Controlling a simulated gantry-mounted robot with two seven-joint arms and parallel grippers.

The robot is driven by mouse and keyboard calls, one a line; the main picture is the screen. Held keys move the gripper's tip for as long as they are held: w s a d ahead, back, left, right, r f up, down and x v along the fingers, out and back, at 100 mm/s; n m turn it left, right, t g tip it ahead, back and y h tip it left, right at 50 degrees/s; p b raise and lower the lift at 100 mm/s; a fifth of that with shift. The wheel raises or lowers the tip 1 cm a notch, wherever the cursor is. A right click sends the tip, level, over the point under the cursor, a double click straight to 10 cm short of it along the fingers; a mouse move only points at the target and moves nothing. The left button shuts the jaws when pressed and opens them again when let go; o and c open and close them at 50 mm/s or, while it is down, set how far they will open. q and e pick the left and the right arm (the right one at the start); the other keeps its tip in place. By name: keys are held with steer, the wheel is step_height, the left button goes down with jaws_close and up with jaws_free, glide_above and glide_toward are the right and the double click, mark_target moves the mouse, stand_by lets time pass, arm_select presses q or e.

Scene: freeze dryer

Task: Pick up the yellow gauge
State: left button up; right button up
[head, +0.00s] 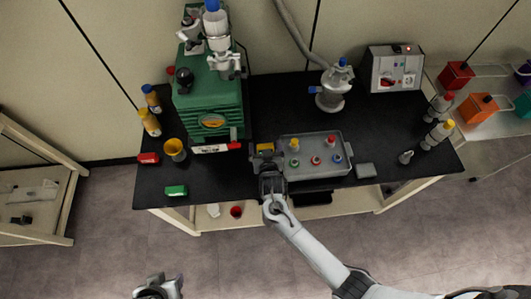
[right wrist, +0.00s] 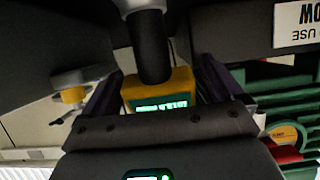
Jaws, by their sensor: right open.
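The yellow gauge (head: 264,148) sits on the black bench just left of the grey tray in the head view. In the right wrist view the gauge (right wrist: 158,88) shows a lit green display, with a dark cylinder in front of part of it. My right gripper (head: 269,166) is open at the near side of the gauge. In the right wrist view its fingers (right wrist: 155,95) stand on either side of the gauge, and I cannot tell whether they touch it. My left gripper (head: 160,286) is at the bottom edge, partly cut off.
The grey tray (head: 315,168) holds several colored-top parts close to the right. A green freeze dryer (head: 208,105) stands behind left, with a red-and-white item (head: 212,148) before it. A yellow cup (head: 175,148) and green block (head: 176,190) are further left. The bench's front edge is near.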

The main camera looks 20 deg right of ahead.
steer(key=shift+c, duration=0.2)
steer(key=c, duration=1.1)
